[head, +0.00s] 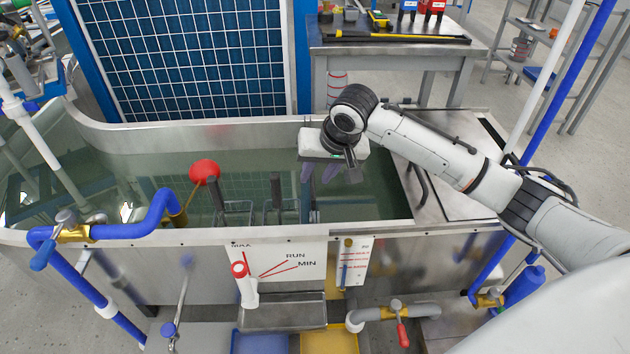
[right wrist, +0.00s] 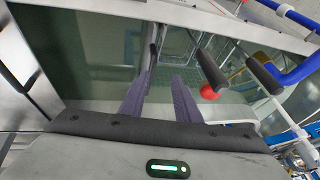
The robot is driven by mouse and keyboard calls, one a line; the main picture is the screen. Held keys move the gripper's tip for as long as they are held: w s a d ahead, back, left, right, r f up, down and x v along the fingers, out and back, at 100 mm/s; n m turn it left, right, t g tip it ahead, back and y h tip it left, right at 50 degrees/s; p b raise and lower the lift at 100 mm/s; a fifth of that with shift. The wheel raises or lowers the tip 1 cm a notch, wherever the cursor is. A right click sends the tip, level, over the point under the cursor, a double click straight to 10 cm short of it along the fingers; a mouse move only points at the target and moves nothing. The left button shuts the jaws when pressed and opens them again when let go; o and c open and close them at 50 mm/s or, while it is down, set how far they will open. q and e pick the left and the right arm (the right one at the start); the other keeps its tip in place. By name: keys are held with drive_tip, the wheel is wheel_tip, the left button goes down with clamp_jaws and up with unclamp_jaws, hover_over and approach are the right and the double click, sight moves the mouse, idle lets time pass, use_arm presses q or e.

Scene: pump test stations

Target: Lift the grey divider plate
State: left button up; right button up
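My right gripper (head: 317,173) hangs over the water tank (head: 460,236) in the head view, its purple fingers pointing down. It is open, with a clear gap and nothing held between the fingers in the right wrist view (right wrist: 160,95). A thin upright grey piece (head: 304,200) stands in the tank just below the fingers; it looks like the divider plate, seen nearly edge-on. In the right wrist view it shows beyond the left finger (right wrist: 153,52), apart from it as far as I can tell. Its lower part is under water and unclear. My left gripper is not in view.
Two dark upright handles (head: 276,190) (head: 217,194) on wire baskets stand left of the plate. A red float ball (head: 204,172) and blue pipe (head: 150,220) are further left. The metal tank rim runs along the front. A workbench (head: 400,48) stands behind.

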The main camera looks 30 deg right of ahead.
sight(313, 182)
drive_tip(key=shift+m, duration=0.5)
drive_tip(key=w+f, duration=0.1)
drive_tip(key=f, duration=0.1)
drive_tip(key=w+d+f+b, duration=0.1)
drive_tip(key=w, duration=0.1)
drive_tip(key=w+d+f+b, duration=0.1)
drive_tip(key=f, duration=0.1)
drive_tip(key=shift+w+d+f, duration=0.25)
drive_tip(key=shift+w+f, duration=0.05)
drive_tip(key=shift+w, duration=0.05)
drive_tip(key=shift+w+f+b, duration=0.35)
drive_tip(key=shift+f, duration=0.3)
drive_tip(key=shift+c, duration=0.5)
clamp_jaws()
